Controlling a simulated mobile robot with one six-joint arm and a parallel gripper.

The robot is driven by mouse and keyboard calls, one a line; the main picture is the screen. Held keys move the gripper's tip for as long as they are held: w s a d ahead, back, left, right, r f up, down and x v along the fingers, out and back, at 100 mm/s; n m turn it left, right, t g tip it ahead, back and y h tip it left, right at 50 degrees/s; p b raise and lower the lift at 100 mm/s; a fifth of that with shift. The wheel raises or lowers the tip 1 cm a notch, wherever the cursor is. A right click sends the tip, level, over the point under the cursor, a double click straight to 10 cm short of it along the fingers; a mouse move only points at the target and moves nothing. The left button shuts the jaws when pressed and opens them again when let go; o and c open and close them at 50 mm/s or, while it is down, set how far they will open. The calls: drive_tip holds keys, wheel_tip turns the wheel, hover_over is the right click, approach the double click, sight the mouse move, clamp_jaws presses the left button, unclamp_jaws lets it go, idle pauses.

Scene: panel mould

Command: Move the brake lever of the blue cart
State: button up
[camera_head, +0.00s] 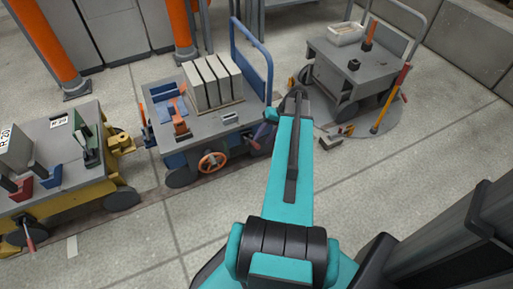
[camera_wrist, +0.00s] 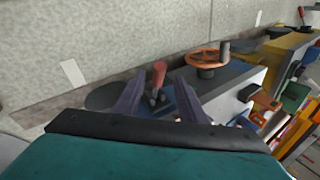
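The blue cart (camera_head: 180,158) stands mid-floor in the head view, with a grey deck and a blue push handle. Its brake lever has a red grip and a dark base; in the wrist view the lever (camera_wrist: 159,74) stands up between my finger tips. An orange handwheel (camera_head: 212,161) sits on the same side of the cart, and it also shows in the wrist view (camera_wrist: 208,57). My gripper (camera_wrist: 160,84) is open, with one finger on each side of the lever. Contact with the lever cannot be told. In the head view, my arm partly hides this end of the cart.
Grey slabs (camera_head: 213,83) stand on the blue cart's deck. A yellow cart (camera_head: 75,200) stands close at the left. A grey trolley (camera_head: 335,62) stands at the back right, with a red-and-yellow pole (camera_head: 390,98) beside it. The foreground floor is clear.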

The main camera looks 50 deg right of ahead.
sight(257, 146)
drive_tip(key=shift+b+x, duration=0.7)
drive_tip(key=shift+x, duration=2.7)
clamp_jaws()
